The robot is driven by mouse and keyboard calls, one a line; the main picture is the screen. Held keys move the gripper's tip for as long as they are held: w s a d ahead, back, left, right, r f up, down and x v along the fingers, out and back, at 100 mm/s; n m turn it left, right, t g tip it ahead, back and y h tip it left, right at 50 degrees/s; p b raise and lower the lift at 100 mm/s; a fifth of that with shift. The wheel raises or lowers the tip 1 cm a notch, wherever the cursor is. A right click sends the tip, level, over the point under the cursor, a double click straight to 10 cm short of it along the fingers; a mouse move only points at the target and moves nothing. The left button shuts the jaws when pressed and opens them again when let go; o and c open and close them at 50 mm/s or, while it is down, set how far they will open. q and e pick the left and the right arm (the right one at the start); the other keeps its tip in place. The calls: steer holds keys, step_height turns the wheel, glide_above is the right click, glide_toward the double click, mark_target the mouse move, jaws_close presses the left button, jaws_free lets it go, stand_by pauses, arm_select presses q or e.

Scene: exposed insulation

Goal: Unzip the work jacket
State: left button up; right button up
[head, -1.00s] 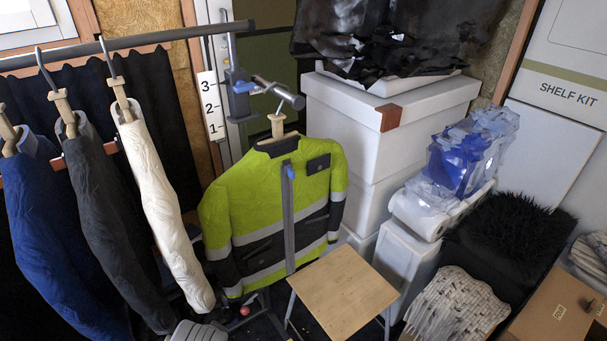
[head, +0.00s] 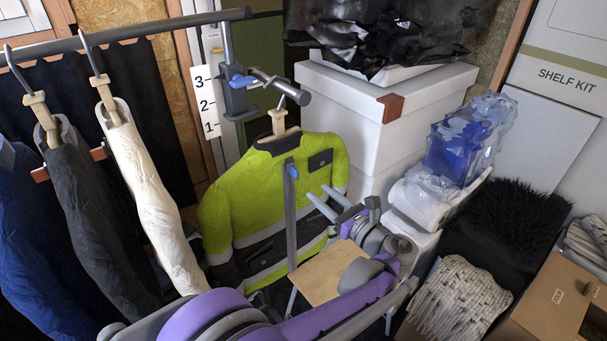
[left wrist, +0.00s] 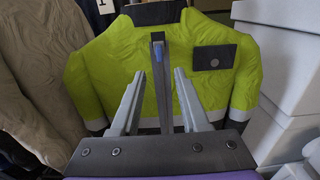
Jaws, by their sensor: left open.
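The yellow-green and dark work jacket (head: 240,208) hangs on a wooden hanger (head: 278,125) from the rail clamp. A grey zip strip (head: 290,225) runs down its front, and a small blue zip pull (head: 292,172) sits near the top. In the left wrist view the jacket (left wrist: 100,75) faces me, with the blue pull (left wrist: 157,45) on the dark strip. My left gripper (head: 316,191) is open and empty, with its fingers pointing at the jacket front. In the wrist view its fingertips (left wrist: 158,72) lie either side of the strip, below the pull in the picture. My right gripper is not in view.
A wooden-topped stool (head: 322,278) stands below the jacket, partly behind my left arm. White boxes (head: 345,105) stand to the right. A white garment (head: 150,195) and other clothes hang at the left on a grey rail (head: 150,33). An open cardboard box (head: 545,295) is at lower right.

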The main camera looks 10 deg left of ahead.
mark_target(297, 175)
arm_select(q)
steer(key=p+x, duration=0.1)
steer(key=x, duration=0.9)
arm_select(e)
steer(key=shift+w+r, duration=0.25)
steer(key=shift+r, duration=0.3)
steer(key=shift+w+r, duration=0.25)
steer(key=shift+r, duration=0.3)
arm_select(q)
jaws_close()
